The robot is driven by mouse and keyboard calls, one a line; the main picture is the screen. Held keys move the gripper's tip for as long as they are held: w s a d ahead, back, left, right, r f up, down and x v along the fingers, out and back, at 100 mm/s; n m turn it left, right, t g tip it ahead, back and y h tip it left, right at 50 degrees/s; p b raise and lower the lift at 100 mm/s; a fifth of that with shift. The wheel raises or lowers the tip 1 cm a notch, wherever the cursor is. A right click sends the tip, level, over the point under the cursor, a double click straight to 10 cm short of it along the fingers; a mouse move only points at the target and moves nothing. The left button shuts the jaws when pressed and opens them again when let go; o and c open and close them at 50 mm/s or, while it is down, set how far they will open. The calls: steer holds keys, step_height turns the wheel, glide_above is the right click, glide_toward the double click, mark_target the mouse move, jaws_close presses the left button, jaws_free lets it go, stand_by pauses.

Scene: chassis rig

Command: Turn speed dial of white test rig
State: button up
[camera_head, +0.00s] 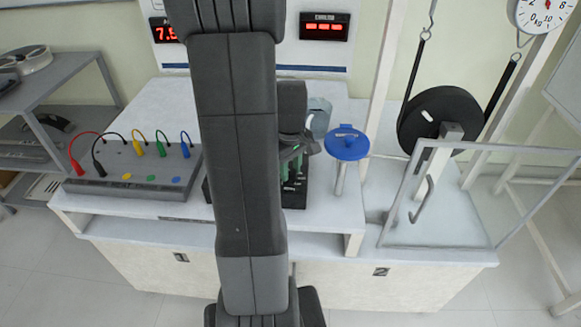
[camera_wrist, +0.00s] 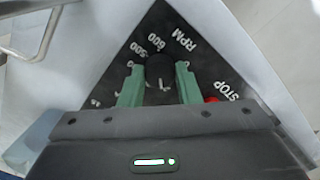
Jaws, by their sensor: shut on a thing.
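The speed dial (camera_wrist: 160,70) is a dark round knob on a black panel (camera_wrist: 205,62) with white marks reading RPM, 600, 500 and STOP in the wrist view. My gripper (camera_wrist: 160,88) has its two green fingers on either side of the dial, shut on it. A red button (camera_wrist: 212,100) lies partly hidden just right of the right finger. In the head view my gripper (camera_head: 291,165) is low over the black panel (camera_head: 297,190) on the white test rig (camera_head: 345,222). My arm hides much of the panel there, and the dial cannot be made out.
A blue round handle on a post (camera_head: 347,143) stands close right of my gripper. A grey box with coloured cables (camera_head: 135,170) sits left. A black pulley (camera_head: 440,118) and a clear hinged guard (camera_head: 440,222) stand right. Red displays (camera_head: 324,27) are behind.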

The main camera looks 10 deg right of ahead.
mark_target(291, 171)
steer(key=o, duration=1)
steer(key=shift+r, duration=0.1)
step_height(291, 171, up, 14)
steer(key=shift+f+p, duration=0.15)
steer(key=shift+p, duration=0.5)
steer(key=shift+f, duration=0.15)
step_height(291, 171, down, 14)
steer(key=shift+r+b, duration=0.15)
steer(key=shift+b, duration=0.5)
